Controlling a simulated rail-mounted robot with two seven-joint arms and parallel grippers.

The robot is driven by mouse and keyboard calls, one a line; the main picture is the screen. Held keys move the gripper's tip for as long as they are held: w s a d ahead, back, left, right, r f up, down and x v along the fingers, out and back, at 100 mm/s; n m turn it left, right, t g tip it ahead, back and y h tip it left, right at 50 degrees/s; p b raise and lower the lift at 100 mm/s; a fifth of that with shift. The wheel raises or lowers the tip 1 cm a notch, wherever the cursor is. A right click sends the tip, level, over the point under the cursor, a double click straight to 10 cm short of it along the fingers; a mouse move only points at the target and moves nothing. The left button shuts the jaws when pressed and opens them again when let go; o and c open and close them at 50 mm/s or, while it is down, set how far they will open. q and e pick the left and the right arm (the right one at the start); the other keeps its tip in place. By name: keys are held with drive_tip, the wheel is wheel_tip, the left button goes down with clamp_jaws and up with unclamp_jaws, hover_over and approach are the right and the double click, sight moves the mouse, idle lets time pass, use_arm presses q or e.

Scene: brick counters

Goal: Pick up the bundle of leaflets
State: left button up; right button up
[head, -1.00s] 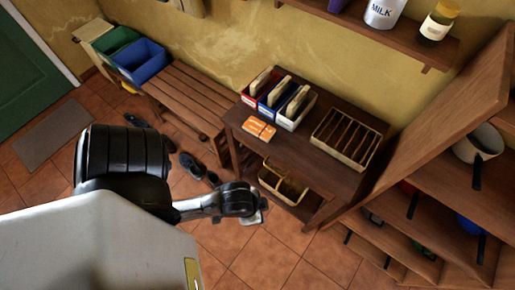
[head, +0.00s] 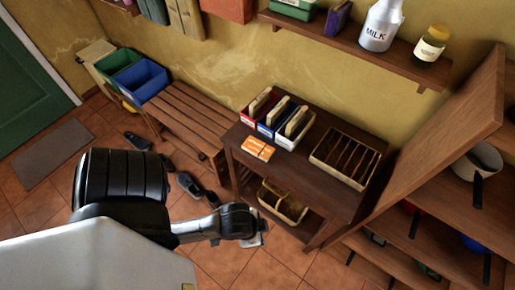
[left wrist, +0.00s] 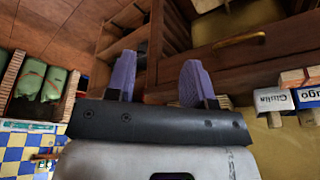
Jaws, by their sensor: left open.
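The bundle of leaflets (head: 258,148), orange and white, lies flat on the front left of the dark wooden table (head: 303,165) in the head view. My left gripper (head: 258,238) is in front of and below it, apart from it, over the floor beside the table; my wrist partly hides it. In the left wrist view the two purple fingers of my left gripper (left wrist: 158,78) are apart with nothing between them. I cannot make out the leaflets in that view. My right gripper is not in view.
Behind the leaflets stand red, blue and white boxes (head: 294,141); a slotted tray (head: 316,158) is to the right. A basket (head: 290,209) sits on the lower shelf. A slatted bench (head: 185,105) is at left, wooden shelves (head: 450,215) at right. A name-labelled box (left wrist: 272,101) shows in the wrist view.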

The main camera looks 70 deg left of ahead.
use_arm(q)
drive_tip(key=o, duration=0.9)
